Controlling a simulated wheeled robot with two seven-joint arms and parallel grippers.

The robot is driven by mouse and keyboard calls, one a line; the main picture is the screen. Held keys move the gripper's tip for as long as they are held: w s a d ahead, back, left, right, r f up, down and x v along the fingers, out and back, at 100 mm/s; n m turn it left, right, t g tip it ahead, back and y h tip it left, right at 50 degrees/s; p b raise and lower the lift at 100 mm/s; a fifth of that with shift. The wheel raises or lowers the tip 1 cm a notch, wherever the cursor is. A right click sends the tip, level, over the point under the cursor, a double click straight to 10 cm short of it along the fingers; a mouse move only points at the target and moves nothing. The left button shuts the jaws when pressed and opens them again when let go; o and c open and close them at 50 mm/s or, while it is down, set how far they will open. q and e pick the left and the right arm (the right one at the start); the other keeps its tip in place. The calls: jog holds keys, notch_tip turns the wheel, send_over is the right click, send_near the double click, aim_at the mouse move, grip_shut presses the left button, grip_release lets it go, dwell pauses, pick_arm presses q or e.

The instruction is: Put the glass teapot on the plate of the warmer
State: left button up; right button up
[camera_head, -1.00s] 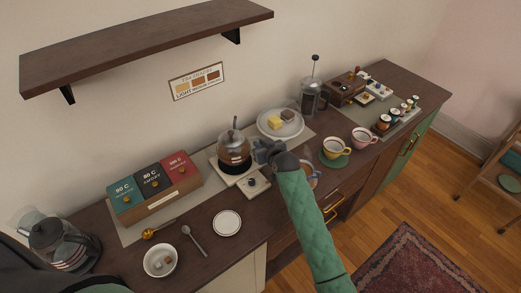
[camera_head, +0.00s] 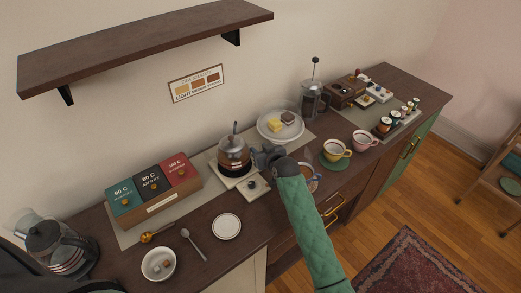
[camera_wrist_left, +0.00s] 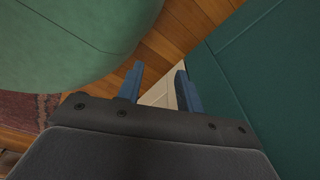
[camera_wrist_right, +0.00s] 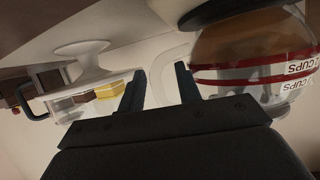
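The glass teapot (camera_head: 233,155), holding brown tea, stands upright at the back middle of the counter. It appears to rest on the dark round plate of the pale warmer (camera_head: 226,181), though its body hides most of the plate. My right gripper (camera_head: 262,155) is at the pot's right side. In the right wrist view the fingers (camera_wrist_right: 160,85) are apart, with the clear handle loop (camera_wrist_right: 161,66) between them and the pot (camera_wrist_right: 245,65) to the right. My left gripper (camera_wrist_left: 155,85) is open and empty, low beside the green cabinet front.
A plate with cakes (camera_head: 270,126) stands just right of the pot. A French press (camera_head: 312,103), yellow cup (camera_head: 334,149) and pink cup (camera_head: 364,140) are farther right. Tea boxes (camera_head: 155,190) stand left, with a saucer (camera_head: 227,226) and bowl (camera_head: 158,264) in front.

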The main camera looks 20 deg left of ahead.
jog(key=shift+r, duration=0.15)
